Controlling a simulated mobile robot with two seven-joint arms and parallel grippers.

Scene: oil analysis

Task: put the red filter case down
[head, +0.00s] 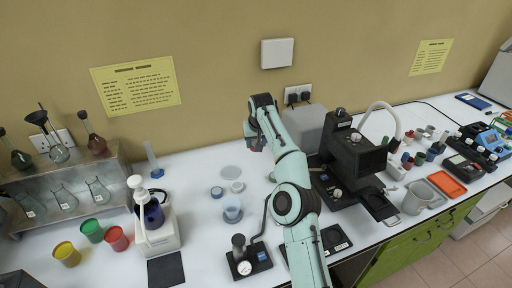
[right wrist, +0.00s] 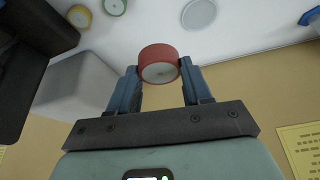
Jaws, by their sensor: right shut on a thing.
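The red filter case (right wrist: 158,62) is a short red cylinder with a pale end face. In the right wrist view it sits between the two blue fingertips of my right gripper (right wrist: 160,78), which is shut on it. In the head view my right gripper (head: 256,145) is in front of the wall, above the back of the bench; the case is too small there to make out clearly. A pale round disc (head: 232,172) lies on the white bench top (head: 195,215), apart from the gripper; it also shows in the right wrist view (right wrist: 198,13). My left gripper is not in view.
A grey box (head: 305,128) and a black microscope-like instrument (head: 355,155) stand right of the gripper. A measuring cylinder (head: 152,160) stands at left. Bench around the disc is fairly clear.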

